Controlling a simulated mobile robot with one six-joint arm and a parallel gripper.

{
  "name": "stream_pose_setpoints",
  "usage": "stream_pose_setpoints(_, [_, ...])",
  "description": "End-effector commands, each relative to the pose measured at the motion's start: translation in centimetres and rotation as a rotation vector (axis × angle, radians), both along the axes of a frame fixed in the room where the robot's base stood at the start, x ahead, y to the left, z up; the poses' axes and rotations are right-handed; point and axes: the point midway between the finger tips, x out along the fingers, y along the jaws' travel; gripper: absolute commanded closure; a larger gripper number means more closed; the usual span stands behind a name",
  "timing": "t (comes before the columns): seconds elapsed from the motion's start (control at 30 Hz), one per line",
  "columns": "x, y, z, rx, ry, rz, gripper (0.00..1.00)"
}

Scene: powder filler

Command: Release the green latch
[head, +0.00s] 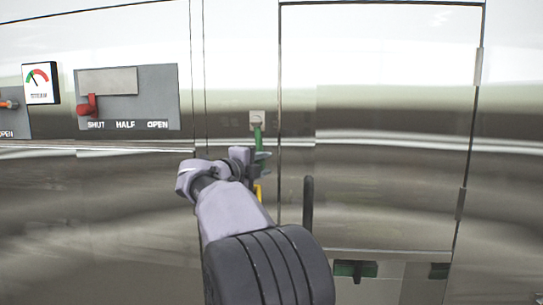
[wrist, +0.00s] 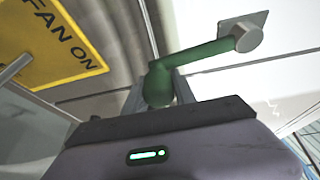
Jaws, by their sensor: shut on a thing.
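The green latch (head: 258,140) hangs from a small light plate (head: 257,119) on the metal front, just left of the door panel. In the wrist view the green latch (wrist: 205,50) runs from a round pivot on its plate to a bent end between my fingers. My gripper (head: 262,158) is at the lower part of the latch. In the wrist view my gripper (wrist: 158,92) is shut on the bent end, one finger on each side. My wrist hides part of the latch in the head view.
A yellow "FAN ON" sign (wrist: 65,45) is beside the gripper in the wrist view. A red lever (head: 88,106) sits on a SHUT/HALF/OPEN panel (head: 150,95) at left, with a gauge (head: 40,83) beside it. A dark vertical handle (head: 308,205) stands by the door (head: 390,190).

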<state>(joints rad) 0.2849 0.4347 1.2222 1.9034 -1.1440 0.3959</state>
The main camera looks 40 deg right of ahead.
Motion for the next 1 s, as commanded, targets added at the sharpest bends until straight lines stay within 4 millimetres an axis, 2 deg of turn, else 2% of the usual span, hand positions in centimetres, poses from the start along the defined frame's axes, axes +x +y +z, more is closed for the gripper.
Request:
stream_pose_setpoints(0.3, [1.01, 0.86, -0.19, 0.069, -0.078, 0.002, 1.00])
stream_pose_setpoints(0.83, [1.18, 1.00, -0.32, 0.084, -0.096, 0.002, 1.00])
stream_pose_setpoints(0.87, [1.18, 1.00, -0.31, 0.083, -0.096, 0.002, 0.66])
stream_pose_setpoints(0.97, [1.17, 0.99, -0.30, 0.082, -0.095, 0.002, 0.47])
stream_pose_setpoints(1.0, [1.16, 0.99, -0.29, 0.082, -0.095, 0.002, 0.47])
